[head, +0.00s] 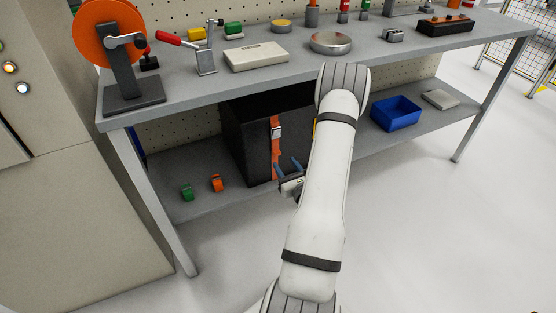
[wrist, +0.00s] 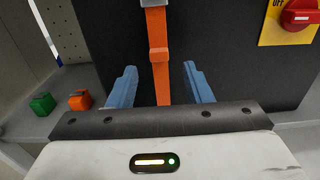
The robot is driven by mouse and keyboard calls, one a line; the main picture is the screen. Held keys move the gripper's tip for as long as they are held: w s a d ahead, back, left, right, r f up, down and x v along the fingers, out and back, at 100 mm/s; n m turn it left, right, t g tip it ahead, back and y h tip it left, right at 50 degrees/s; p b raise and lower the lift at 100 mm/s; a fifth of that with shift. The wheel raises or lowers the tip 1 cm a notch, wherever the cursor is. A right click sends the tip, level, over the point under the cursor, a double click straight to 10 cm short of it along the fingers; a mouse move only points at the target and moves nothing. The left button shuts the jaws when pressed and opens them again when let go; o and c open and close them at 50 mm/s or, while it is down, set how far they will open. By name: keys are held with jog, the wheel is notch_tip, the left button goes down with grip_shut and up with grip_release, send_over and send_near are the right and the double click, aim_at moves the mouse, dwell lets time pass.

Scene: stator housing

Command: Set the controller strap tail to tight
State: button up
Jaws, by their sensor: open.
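The controller is a dark box (head: 247,145) on the lower shelf under the bench. An orange strap (head: 275,151) runs down its front face, with a pale buckle (head: 276,132) near the top. In the head view my gripper (head: 289,165) is in front of the box, partly hidden by my arm.
A green piece (head: 187,192) and an orange piece (head: 216,183) lie on the lower shelf (head: 185,165) left of the box. A red switch on a yellow plate (wrist: 272,28) is to the right. A blue bin (head: 396,113) stands farther right. The bench top above is crowded.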

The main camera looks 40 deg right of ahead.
aim_at(278, 154)
jog(key=x, duration=0.5)
jog(key=shift+w+b, duration=0.35)
jog(key=shift+c, duration=0.5)
grip_shut()
